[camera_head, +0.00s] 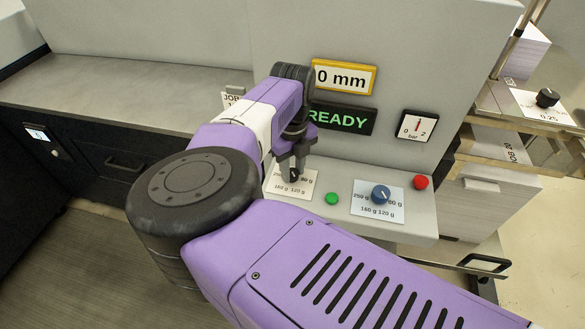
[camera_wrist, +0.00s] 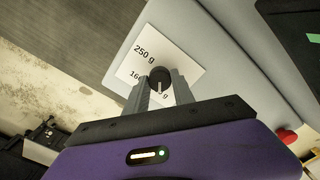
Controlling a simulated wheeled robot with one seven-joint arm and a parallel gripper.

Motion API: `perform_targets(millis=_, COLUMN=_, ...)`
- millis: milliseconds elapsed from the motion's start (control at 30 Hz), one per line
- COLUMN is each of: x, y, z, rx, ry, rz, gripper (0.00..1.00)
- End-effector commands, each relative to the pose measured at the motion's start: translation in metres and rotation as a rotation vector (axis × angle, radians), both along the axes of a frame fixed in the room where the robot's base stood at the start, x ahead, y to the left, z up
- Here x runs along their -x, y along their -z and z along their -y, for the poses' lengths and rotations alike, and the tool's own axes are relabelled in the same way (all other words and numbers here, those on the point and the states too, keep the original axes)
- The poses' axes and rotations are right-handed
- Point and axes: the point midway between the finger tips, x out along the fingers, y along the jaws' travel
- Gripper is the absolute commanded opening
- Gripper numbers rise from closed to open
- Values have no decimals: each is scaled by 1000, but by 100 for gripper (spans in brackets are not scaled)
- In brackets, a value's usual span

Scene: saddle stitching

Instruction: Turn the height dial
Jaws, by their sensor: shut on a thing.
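A black dial (camera_wrist: 160,77) with a pale pointer line stands on a white plate (camera_head: 308,192) marked with paper weights in g. The plate also shows in the wrist view (camera_wrist: 196,70), with "250 g" readable on it. My gripper (camera_head: 293,172) points down over this dial, and its two grey fingers (camera_wrist: 161,88) are closed on the dial's sides. In the head view the fingers hide most of the dial. A yellow-framed display (camera_head: 343,77) above reads "0 mm", its left end hidden by my arm. No label naming the height dial is readable.
Right of the held dial are a green button (camera_head: 332,199), a blue dial (camera_head: 380,194) on a similar plate, and a red button (camera_head: 421,182). A READY sign (camera_head: 343,119) and a bar gauge (camera_head: 417,127) are on the wall behind. Another black knob (camera_head: 547,97) is far right.

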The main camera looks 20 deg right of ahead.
Motion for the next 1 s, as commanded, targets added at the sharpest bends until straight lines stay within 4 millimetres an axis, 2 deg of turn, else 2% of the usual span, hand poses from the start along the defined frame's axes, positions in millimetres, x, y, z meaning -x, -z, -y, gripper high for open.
perform_targets(millis=333, x=-2, y=-2, z=0, rx=0, ry=-2, rz=5, gripper=0)
perform_targets(millis=367, x=-2, y=-2, z=0, rx=0, ry=-2, rz=5, gripper=36)
perform_targets(millis=433, x=-2, y=-2, z=0, rx=0, ry=-1, rz=5, gripper=49)
perform_targets(millis=467, x=-2, y=-2, z=0, rx=0, ry=-1, rz=4, gripper=52)
perform_targets(millis=800, x=-1, y=-3, z=0, rx=0, ry=0, rz=2, gripper=52)
perform_targets(millis=1000, x=-2, y=-27, z=0, rx=-1, ry=0, rz=6, gripper=52)
